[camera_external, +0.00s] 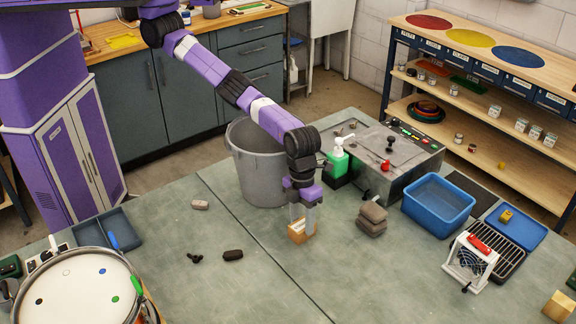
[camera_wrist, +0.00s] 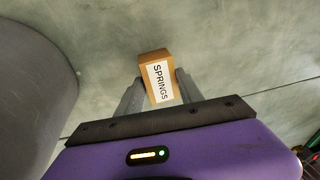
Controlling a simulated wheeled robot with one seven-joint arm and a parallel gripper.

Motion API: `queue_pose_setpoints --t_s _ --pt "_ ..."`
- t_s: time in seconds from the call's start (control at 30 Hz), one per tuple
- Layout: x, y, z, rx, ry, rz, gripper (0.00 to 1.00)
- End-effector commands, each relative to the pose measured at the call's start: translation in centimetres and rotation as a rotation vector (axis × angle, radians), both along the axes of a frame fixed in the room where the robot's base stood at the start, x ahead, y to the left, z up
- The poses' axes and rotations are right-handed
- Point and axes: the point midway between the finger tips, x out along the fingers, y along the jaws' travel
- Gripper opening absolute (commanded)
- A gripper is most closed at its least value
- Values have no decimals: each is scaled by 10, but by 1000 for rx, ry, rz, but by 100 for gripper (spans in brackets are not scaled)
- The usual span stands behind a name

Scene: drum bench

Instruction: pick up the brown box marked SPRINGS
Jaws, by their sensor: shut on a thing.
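The brown box marked SPRINGS (camera_external: 300,232) is on or just above the grey-green bench top, in front of the grey bin. In the wrist view the box (camera_wrist: 155,60) shows its white label with SPRINGS on it. My gripper (camera_external: 302,222) points down with one finger on each side of the box. In the wrist view my gripper (camera_wrist: 157,92) has its two grey fingers against the box sides, shut on it. I cannot tell whether the box is clear of the bench.
A large grey bin (camera_external: 258,180) stands close behind my gripper. Stacked grey-brown blocks (camera_external: 371,219) and a blue tub (camera_external: 438,204) are to the right. A green bottle (camera_external: 337,160) stands by a grey machine (camera_external: 390,165). The bench (camera_external: 270,285) is clear in front.

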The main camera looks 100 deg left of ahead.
Motion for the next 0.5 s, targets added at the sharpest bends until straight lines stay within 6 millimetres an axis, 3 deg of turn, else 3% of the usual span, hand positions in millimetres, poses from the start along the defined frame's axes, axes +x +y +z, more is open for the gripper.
queue_pose_setpoints --t_s 0.33,0.5 --pt "0 0 2 -1 -1 0 0" --pt "1 -1 14 -3 -2 0 0"
